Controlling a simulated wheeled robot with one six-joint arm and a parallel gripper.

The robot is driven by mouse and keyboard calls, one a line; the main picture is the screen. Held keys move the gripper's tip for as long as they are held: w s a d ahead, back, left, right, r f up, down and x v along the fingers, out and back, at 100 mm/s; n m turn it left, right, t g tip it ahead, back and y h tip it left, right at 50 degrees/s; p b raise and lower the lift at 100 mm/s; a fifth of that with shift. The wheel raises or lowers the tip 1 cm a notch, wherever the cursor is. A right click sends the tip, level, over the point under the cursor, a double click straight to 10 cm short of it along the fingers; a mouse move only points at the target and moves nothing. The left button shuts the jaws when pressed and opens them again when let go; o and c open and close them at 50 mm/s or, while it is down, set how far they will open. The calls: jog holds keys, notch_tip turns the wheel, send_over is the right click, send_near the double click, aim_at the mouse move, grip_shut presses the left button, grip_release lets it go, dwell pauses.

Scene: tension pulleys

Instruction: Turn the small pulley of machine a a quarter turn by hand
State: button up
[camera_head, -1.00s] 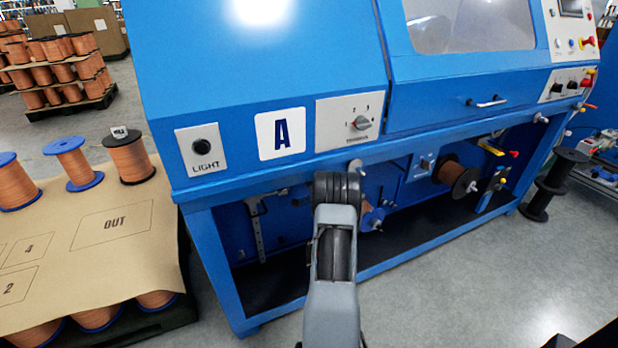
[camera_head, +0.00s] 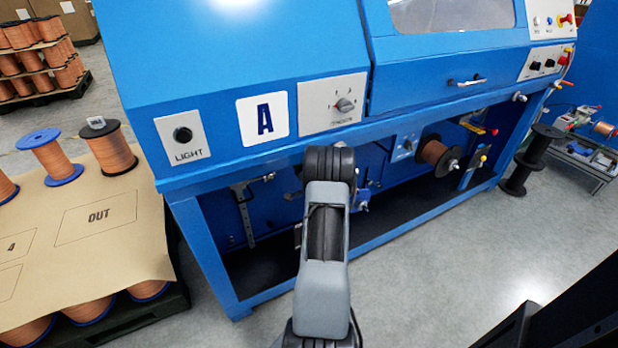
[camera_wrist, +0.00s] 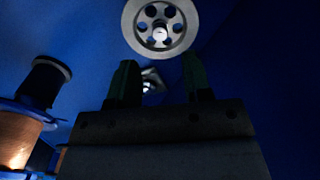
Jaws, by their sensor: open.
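Machine a (camera_head: 225,85) is the blue machine with the letter A on its front, in the head view. In the wrist view a round grey pulley (camera_wrist: 160,34) with several holes and a bright hub shows at the top centre, cut by the frame's edge. I cannot tell for sure whether it is the small pulley. My gripper (camera_wrist: 160,75) is open, with its two dark fingers apart and nothing between them; the pulley appears just beyond the fingertips, apart from them. In the head view my own arm hides the gripper and this pulley.
A small square metal fitting (camera_wrist: 153,78) shows between the fingers. Copper spools (camera_wrist: 22,140) stand at the lower left of the wrist view. The blue lower frame rail (camera_head: 400,225) runs below the open bay.

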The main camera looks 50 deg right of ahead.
jog(key=v, duration=0.8)
jog(key=shift+p, duration=0.45)
